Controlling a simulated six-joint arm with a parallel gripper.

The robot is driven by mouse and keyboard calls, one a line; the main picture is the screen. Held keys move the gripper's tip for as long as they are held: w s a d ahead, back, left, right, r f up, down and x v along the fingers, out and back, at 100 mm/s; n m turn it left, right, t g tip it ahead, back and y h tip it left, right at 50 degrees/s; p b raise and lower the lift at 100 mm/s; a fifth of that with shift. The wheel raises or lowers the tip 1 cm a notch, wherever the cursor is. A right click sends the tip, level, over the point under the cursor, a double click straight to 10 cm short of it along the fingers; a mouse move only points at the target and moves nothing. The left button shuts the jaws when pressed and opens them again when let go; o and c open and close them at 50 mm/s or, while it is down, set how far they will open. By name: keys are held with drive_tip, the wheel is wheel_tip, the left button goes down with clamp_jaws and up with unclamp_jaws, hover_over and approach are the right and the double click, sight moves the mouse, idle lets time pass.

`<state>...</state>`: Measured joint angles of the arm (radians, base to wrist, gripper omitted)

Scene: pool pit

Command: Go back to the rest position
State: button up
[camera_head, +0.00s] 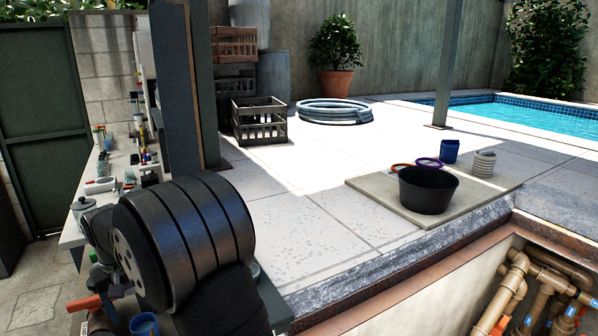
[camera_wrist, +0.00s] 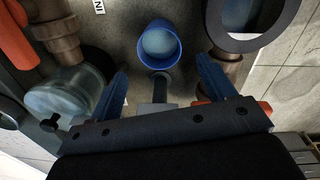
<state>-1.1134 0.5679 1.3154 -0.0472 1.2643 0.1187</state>
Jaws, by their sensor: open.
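My gripper (camera_wrist: 162,66) shows in the wrist view with its two blue fingers spread apart and nothing between them. A blue cup (camera_wrist: 158,62) with a pale inside stands just beyond the fingertips, apart from them as far as I can see. In the head view a blue cup (camera_head: 144,325) shows low on the left, partly cut off by the bottom edge. My dark arm fills the lower left there and hides the fingers.
A clear jar (camera_wrist: 62,95) and brown pipe fitting (camera_wrist: 55,38) are left of the fingers; a dark ring (camera_wrist: 250,20) is right. A black tub (camera_head: 428,192) stands on a slab (camera_head: 375,189) beside the open pipe pit (camera_head: 470,290). A post (camera_head: 190,90) rises behind my arm. Middle paving is clear.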

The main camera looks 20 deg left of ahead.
sight(142, 320)
wheel_tip(142, 320, down, 6)
drive_tip(key=shift+w+f, duration=0.1)
drive_tip(key=shift+w, duration=0.05)
drive_tip(key=shift+r, duration=2.2)
drive_tip(key=shift+f, duration=0.1)
